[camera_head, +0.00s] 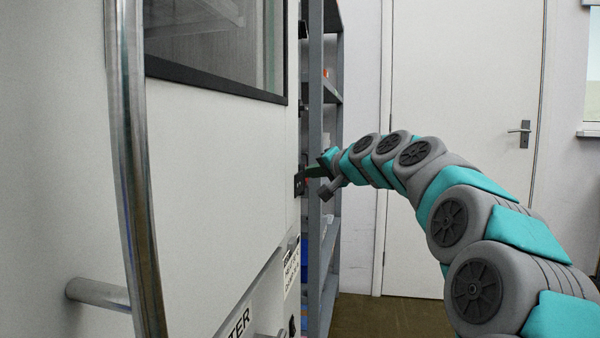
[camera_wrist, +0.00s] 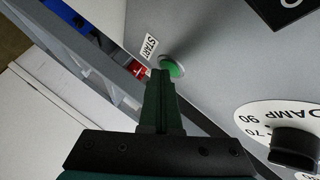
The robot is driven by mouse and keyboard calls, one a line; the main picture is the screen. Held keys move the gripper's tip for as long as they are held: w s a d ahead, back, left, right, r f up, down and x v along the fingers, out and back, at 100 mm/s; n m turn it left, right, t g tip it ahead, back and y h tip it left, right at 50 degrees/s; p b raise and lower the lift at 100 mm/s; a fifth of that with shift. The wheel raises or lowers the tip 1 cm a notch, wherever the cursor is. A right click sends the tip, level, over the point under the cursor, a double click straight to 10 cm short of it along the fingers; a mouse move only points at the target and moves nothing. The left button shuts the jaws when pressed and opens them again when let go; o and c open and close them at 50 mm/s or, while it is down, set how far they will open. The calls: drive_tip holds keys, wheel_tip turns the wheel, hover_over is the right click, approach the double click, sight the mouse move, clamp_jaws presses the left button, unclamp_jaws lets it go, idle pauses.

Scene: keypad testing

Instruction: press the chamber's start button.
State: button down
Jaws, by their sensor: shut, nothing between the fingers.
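The chamber (camera_head: 215,140) is a large white cabinet with a dark-framed window, filling the left of the head view. In the wrist view, its grey panel (camera_wrist: 215,60) carries a round green button (camera_wrist: 173,68) beside a "START" label (camera_wrist: 149,46). My gripper (camera_wrist: 160,76) is shut and empty, its fingertips right at the lower left edge of the green button in the picture. I cannot tell whether they touch it. In the head view, my gripper (camera_head: 314,172) is at the chamber's right edge, and the button cannot be made out there.
A dial with a black knob (camera_wrist: 294,143) sits on the panel's lower right. A chrome handle (camera_head: 135,170) stands out from the chamber's front. Grey shelving (camera_head: 322,120) stands close behind the chamber's right edge. A white door (camera_head: 460,90) is at the back.

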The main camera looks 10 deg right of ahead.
drive_tip(key=shift+d, duration=0.1)
drive_tip(key=shift+s+d, duration=0.25)
drive_tip(key=shift+d, duration=0.35)
drive_tip(key=shift+d, duration=0.1)
drive_tip(key=d, duration=0.1)
drive_tip(key=s+d, duration=0.1)
drive_tip(key=d, duration=0.1)
drive_tip(key=d+b, duration=0.1)
drive_tip(key=shift+s+d, duration=0.25)
drive_tip(key=shift+d, duration=0.05)
idle(0.8)
